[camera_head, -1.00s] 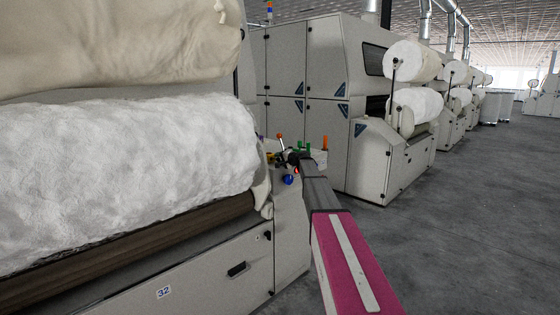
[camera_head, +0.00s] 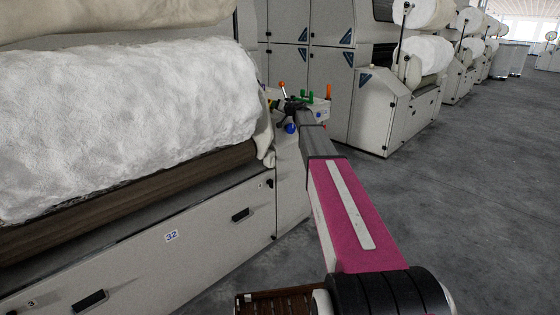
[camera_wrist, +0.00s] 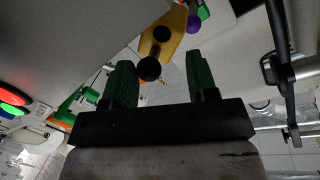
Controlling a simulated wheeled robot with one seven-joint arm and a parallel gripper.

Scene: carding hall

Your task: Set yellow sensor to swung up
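The yellow sensor (camera_wrist: 166,32) appears in the wrist view as a yellow plate with a dark hole and a round black end (camera_wrist: 149,68). It hangs in from the top, ahead of my gripper (camera_wrist: 160,78). My gripper is open, with its two green-padded fingers apart. The black end lies between the fingers in the picture, nearer the left one; I cannot tell if it touches. In the head view my gripper (camera_head: 288,106) is small and dark at the end of the carding machine, among coloured controls. The sensor cannot be clearly made out there.
Close by are an orange-topped lever (camera_head: 282,84), an orange cylinder (camera_head: 328,91) and a blue ball (camera_head: 291,128). The wrist view shows a purple knob (camera_wrist: 194,23) beside the yellow plate and a black bar (camera_wrist: 281,70) at right. The grey floor (camera_head: 460,200) at right is clear.

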